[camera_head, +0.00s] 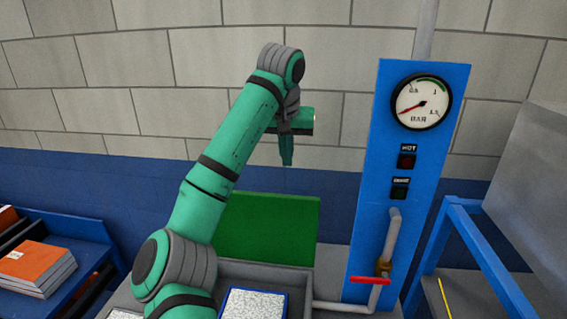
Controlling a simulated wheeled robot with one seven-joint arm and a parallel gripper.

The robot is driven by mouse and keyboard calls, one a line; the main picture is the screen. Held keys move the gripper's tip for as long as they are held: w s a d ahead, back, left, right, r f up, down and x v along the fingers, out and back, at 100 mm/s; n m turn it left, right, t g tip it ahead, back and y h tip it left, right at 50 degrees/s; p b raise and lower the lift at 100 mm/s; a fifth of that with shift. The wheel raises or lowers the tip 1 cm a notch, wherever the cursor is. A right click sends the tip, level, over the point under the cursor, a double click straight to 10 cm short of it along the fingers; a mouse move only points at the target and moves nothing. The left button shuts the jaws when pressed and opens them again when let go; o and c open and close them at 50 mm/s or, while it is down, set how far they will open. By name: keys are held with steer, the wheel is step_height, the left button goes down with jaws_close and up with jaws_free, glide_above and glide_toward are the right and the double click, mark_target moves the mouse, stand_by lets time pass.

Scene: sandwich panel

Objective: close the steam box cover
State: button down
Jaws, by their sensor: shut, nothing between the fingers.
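The steam box (305,283) is a grey open-topped box at the bottom middle of the head view. Its green cover (268,230) stands raised at the back of the box, tilted up. A blue-framed panel with a speckled surface (252,304) lies inside. My green arm covers the left part of the box and the left edge of the cover. My gripper (287,160) is shut and empty, pointing down above the cover and apart from it in the picture.
A blue post with a pressure gauge (421,102), two buttons and a pipe with a red-handled valve (370,281) stands right of the box. A blue rack (459,213) is at far right. Stacked orange-topped panels (38,264) lie on a blue shelf at left. A block wall is behind.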

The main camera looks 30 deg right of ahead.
steer(key=x, duration=0.8)
steer(key=shift+a, duration=0.1)
steer(key=shift+s+a+f, duration=0.2)
steer(key=shift+s+a, duration=0.1)
steer(key=shift+s, duration=0.2)
steer(key=shift+s+a+f, duration=0.15)
steer(key=shift+s+a, duration=0.15)
steer(key=shift+s, duration=0.2)
steer(key=shift+s+a, duration=0.4)
steer(key=shift+s, duration=0.25)
steer(key=shift+f, duration=0.1)
